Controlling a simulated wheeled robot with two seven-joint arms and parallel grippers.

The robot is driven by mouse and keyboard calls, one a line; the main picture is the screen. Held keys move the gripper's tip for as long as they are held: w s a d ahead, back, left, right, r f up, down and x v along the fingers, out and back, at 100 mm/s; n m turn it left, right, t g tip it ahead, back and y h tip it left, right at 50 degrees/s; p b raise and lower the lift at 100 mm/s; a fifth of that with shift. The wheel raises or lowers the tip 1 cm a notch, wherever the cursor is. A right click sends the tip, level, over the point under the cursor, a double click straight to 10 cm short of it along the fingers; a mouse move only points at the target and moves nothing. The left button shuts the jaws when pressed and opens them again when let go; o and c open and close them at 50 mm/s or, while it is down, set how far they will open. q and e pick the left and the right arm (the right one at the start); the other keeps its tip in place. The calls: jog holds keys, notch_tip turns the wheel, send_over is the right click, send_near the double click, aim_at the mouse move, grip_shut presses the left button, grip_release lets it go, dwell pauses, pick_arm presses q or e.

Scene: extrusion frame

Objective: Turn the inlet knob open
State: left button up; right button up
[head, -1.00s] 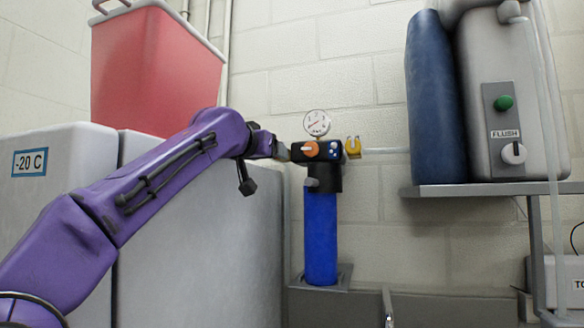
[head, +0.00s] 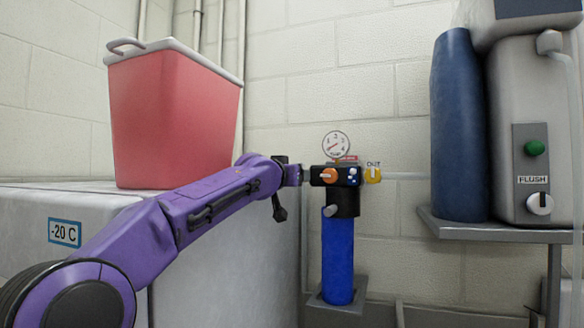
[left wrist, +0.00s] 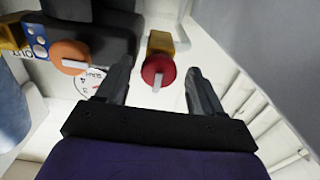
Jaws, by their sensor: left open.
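A blue filter housing (head: 338,258) hangs upright on the wall under a black head (head: 346,175) with an orange knob (head: 329,175) and a round gauge (head: 336,145). A red knob (left wrist: 158,70) with a pale bar and a yellow body behind it shows in the left wrist view, between my fingers; I take it as the inlet knob. My left gripper (head: 304,175) is at the left side of the black head and hides this knob in the head view. Its fingers are open, one on each side of the red knob, with visible gaps. My right gripper is out of view.
A yellow outlet valve (head: 373,175) marked OUT is right of the head. A -20 C freezer (head: 230,255) with a red cooler (head: 172,110) on it stands left. A shelf (head: 480,232) holds a blue cylinder (head: 459,130) and a FLUSH unit (head: 535,90) at right.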

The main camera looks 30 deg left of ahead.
pick_arm(q)
jog(key=shift+w+f, duration=0.15)
jog(key=shift+w, duration=0.1)
jog(key=c, duration=1)
jog(key=shift+c, duration=0.2)
jog(key=shift+n, duration=0.3)
jog(key=shift+d+n, duration=0.1)
jog(key=shift+n, duration=8.5)
